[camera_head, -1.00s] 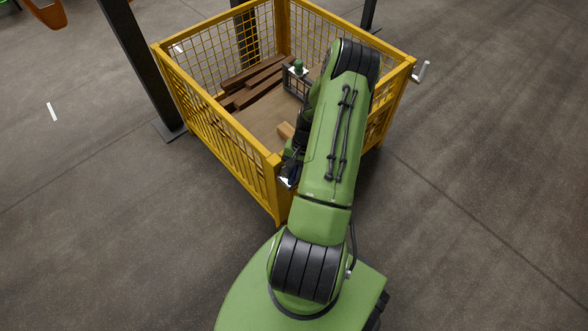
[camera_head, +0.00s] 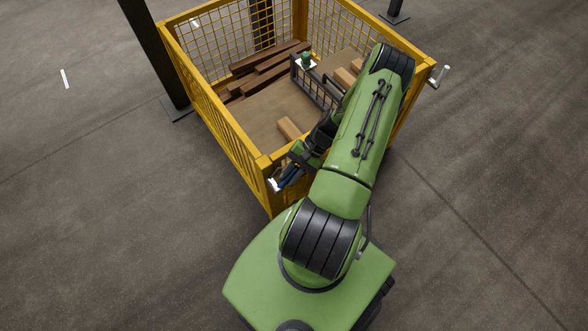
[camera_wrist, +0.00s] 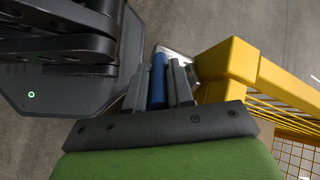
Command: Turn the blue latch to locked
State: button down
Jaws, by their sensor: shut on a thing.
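The blue latch (camera_wrist: 158,82) shows in the wrist view as a blue bar between the two grey fingers of my gripper (camera_wrist: 160,85). The fingers are shut on it. A light metal piece (camera_wrist: 176,58) lies just beyond the fingertips, beside the yellow corner post. In the head view my gripper (camera_head: 284,180) is at the near corner of the yellow cage (camera_head: 268,206), with a bit of blue showing at it. My arm hides part of the cage's near right side. I cannot tell the latch's exact angle.
The cage holds dark brown planks (camera_head: 262,72), lighter wood blocks (camera_head: 289,129) and a dark divider with a green-topped object (camera_head: 306,59). A silver crank (camera_head: 441,76) sticks out at the right corner. A dark post (camera_head: 152,50) stands at left. Surrounding floor is clear.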

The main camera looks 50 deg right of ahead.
jog(key=c, duration=1)
grip_release()
jog(key=p+v, duration=0.3)
jog(key=v, duration=1.2)
jog(key=shift+d+r+p, duration=0.15)
jog(key=shift+r+p, duration=0.2)
jog(key=shift+p, duration=0.05)
jog(key=shift+s, duration=0.1)
jog(key=shift+c, duration=0.3)
